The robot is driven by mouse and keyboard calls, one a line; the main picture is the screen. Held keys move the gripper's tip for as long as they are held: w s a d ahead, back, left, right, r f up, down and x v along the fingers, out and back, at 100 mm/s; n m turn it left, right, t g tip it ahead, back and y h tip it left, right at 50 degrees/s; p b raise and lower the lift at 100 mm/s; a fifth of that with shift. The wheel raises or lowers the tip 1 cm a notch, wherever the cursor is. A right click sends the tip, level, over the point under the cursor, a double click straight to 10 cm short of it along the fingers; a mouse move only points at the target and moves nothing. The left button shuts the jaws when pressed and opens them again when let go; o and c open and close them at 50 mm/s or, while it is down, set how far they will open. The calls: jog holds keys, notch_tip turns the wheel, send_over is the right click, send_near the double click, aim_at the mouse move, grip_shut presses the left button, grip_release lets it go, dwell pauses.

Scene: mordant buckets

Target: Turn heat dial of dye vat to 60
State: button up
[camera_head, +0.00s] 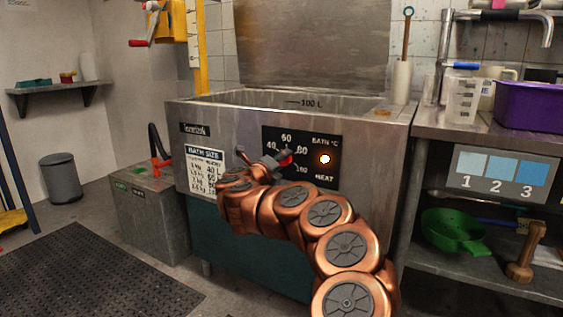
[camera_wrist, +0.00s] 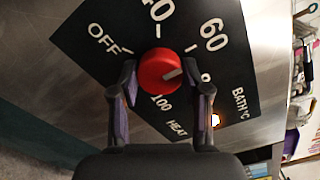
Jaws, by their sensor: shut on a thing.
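The dye vat (camera_head: 385,125) is a steel tank with a black heat panel (camera_head: 312,178) on its front. The heat dial is a red knob; in the head view only a bit of it (camera_head: 286,160) shows behind my gripper (camera_head: 273,163). In the wrist view the red knob (camera_wrist: 158,68) sits between the two fingertips of my gripper (camera_wrist: 159,78), which is shut on its sides. The knob's pale pointer mark faces right, nearer the partly hidden 80 than the 60 (camera_wrist: 212,35). OFF, 40 and 100 also show around it.
A lit lamp (camera_head: 325,159) is right of the dial. A bath size chart (camera_head: 204,171) is on the vat's left front. A steel bench (camera_head: 490,130) with a jug (camera_head: 463,100) and purple bin (camera_head: 528,106) stands right. A grey box (camera_head: 153,212) stands left; floor left is partly open.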

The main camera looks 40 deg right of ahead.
jog(key=o, duration=1.1)
jog(key=shift+o, duration=0.2)
jog(key=v, duration=1.2)
